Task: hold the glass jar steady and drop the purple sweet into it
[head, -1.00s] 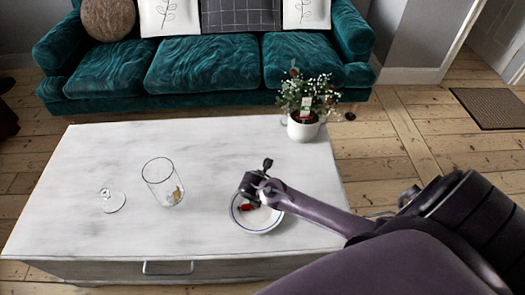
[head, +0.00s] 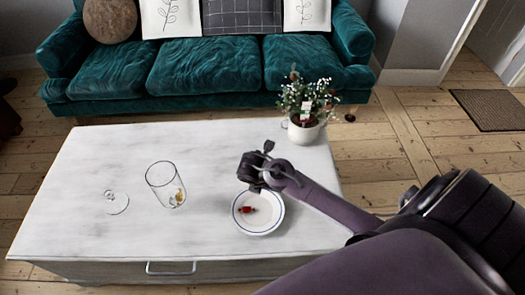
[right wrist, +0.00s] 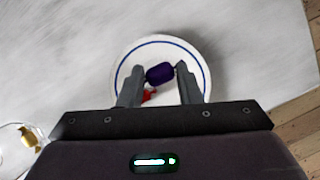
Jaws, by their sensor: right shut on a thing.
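The glass jar (head: 160,172) stands upright on the white table, left of the plate, with some yellowish sweets in its bottom. Its edge also shows at the lower left of the right wrist view (right wrist: 12,130). My right gripper (right wrist: 160,74) is shut on the purple sweet (right wrist: 160,73), which sits between its fingertips above the plate. In the head view my right gripper (head: 255,184) is over the plate's back edge and hides the sweet. The white plate (head: 271,222) with a blue ring holds a red sweet (head: 247,210). My left gripper is not in view.
A clear glass lid (head: 117,203) lies on the table left of the jar. A potted flowering plant (head: 304,130) stands at the table's back right corner. The tabletop between jar and plate is clear. A green sofa (head: 205,70) stands behind the table.

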